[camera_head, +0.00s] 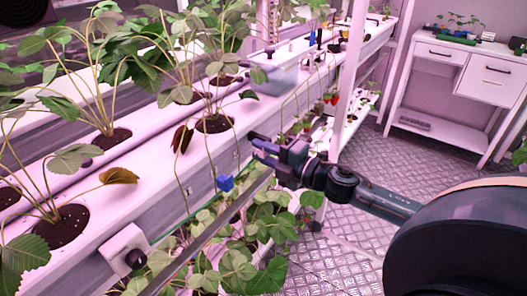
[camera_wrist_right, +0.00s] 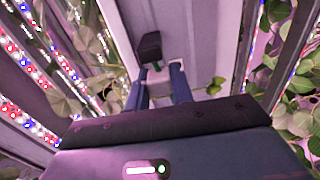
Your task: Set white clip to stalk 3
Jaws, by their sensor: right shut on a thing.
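My right gripper (camera_head: 256,146) reaches in from the right, in front of the white plant gutter (camera_head: 150,190). In the wrist view its two blue fingers (camera_wrist_right: 160,80) are shut on a small pale piece, taken as the white clip (camera_wrist_right: 176,64), mostly hidden between the tips. A dark block (camera_wrist_right: 150,47) and a bit of green show beside the tips. Thin stalks hang over the gutter's front edge; one stalk (camera_head: 211,158) runs down to a blue clip (camera_head: 225,183), left of and below my gripper. I cannot tell which is stalk 3. My left gripper is out of view.
Leafy plants (camera_head: 105,75) stand in the gutter, with more foliage (camera_head: 250,262) below my right arm. A clear bin (camera_head: 275,78) and a white post (camera_head: 350,75) are behind the gripper. A white table (camera_head: 450,65) stands at the back right. The metal floor (camera_head: 345,240) is open.

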